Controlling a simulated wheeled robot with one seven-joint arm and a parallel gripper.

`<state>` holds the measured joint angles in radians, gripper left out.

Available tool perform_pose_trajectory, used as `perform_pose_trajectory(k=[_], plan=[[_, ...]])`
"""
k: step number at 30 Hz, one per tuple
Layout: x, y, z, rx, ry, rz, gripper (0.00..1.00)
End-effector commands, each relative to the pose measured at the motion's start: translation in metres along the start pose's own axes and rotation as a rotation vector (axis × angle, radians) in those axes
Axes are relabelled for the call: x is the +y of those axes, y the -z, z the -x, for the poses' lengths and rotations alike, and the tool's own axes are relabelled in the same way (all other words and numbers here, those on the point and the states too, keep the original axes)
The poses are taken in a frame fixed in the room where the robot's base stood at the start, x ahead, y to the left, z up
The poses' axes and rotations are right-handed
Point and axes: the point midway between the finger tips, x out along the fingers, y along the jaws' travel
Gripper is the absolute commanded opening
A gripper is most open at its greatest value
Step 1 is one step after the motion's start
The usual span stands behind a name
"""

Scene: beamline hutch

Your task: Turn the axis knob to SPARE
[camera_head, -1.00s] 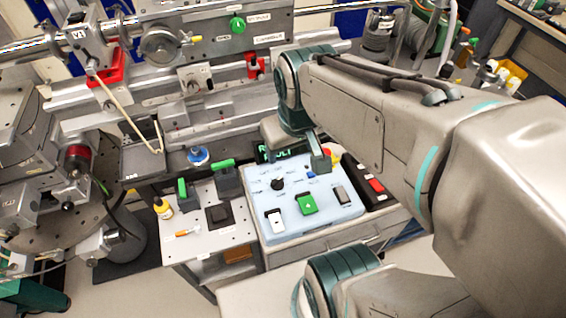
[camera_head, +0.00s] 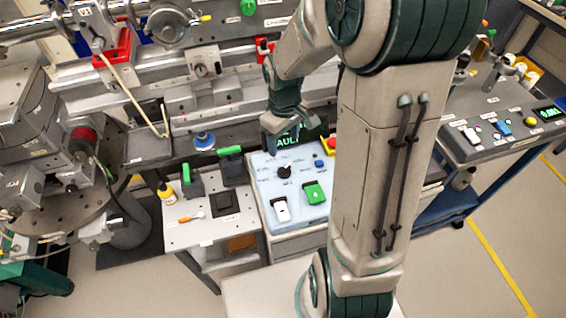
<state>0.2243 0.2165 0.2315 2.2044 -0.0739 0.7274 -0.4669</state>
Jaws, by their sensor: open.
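The black axis knob (camera_head: 284,172) sits on the sloped pale-blue control panel (camera_head: 262,187), among small labels too small to read, so I cannot tell which one it points to. My gripper (camera_head: 279,135) is above the panel's back edge, beyond the knob and apart from it. Its jaws are open and look empty. It partly covers the green-lettered display (camera_head: 310,137). My arm hides the panel's right part.
The panel also carries a white rocker (camera_head: 281,209), a green rocker (camera_head: 314,192), a blue button (camera_head: 319,163) and a red button (camera_head: 331,143). Green-handled clamps (camera_head: 231,150) stand left. Beamline rails (camera_head: 215,95) run behind. A second console (camera_head: 505,125) stands right.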

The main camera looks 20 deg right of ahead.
Motion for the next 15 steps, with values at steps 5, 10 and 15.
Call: perform_pose_trajectory(k=[5, 10, 15], plan=[[-0.002, -0.001, -0.038, -0.005, 0.005, 0.001, 0.64], [-0.001, -0.001, -0.069, -0.005, 0.004, 0.001, 0.64], [-0.001, 0.0, -0.094, -0.003, 0.002, 0.001, 0.64]])
